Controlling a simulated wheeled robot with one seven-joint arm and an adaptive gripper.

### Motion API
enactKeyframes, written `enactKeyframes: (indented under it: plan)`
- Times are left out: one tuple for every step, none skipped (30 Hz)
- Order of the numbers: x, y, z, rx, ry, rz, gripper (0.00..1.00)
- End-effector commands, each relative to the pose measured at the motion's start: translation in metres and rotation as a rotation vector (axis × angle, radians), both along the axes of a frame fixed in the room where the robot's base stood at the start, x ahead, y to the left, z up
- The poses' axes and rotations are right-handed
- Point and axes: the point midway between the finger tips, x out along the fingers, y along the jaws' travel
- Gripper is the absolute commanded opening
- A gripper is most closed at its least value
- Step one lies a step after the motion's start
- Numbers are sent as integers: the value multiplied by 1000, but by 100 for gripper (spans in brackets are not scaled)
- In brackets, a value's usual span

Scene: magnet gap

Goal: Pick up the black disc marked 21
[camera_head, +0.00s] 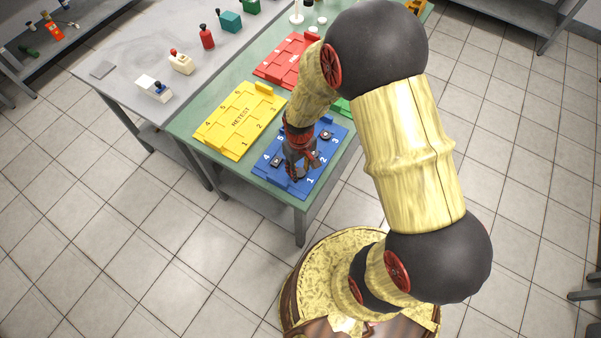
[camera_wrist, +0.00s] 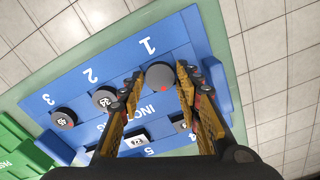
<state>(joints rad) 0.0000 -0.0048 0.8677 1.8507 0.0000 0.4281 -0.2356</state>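The blue board (camera_wrist: 125,62) lies on the green table. A dark grey disc (camera_wrist: 159,75) with a small red mark and no readable number sits by the printed 1. My gripper (camera_wrist: 160,80) is open, with one finger on each side of that disc in the wrist view; I cannot tell whether they touch it. Two black discs with white labels lie to the left, one near 2 (camera_wrist: 104,95) and one near 3 (camera_wrist: 65,118). Their numbers are too small to read surely, so I cannot tell which disc is 21. In the head view my gripper (camera_head: 298,165) is over the blue board.
Small white-labelled items (camera_wrist: 136,140) lie on the lower row, partly hidden by my fingers. A yellow board (camera_head: 236,125) and a red board (camera_head: 284,66) lie beside the blue one. A green board (camera_wrist: 22,150) is at the left of the wrist view.

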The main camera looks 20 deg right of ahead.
Motion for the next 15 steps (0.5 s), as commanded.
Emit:
enactKeyframes:
  plan:
    - [0, 0, 0, 0, 0, 0, 29]
    - [0, 0, 0, 0, 0, 0, 27]
    - [0, 0, 0, 0, 0, 0, 25]
    - [0, 0, 0, 0, 0, 0, 23]
    - [0, 0, 0, 0, 0, 0, 22]
    - [0, 0, 0, 0, 0, 0, 19]
    - [0, 0, 0, 0, 0, 0, 18]
    - [0, 0, 0, 0, 0, 0, 16]
    - [0, 0, 0, 0, 0, 0, 14]
    - [0, 0, 0, 0, 0, 0, 12]
    - [0, 0, 0, 0, 0, 0, 10]
    - [0, 0, 0, 0, 0, 0, 8]
    - [0, 0, 0, 0, 0, 0, 7]
    - [0, 0, 0, 0, 0, 0, 5]
    - [0, 0, 0, 0, 0, 0, 3]
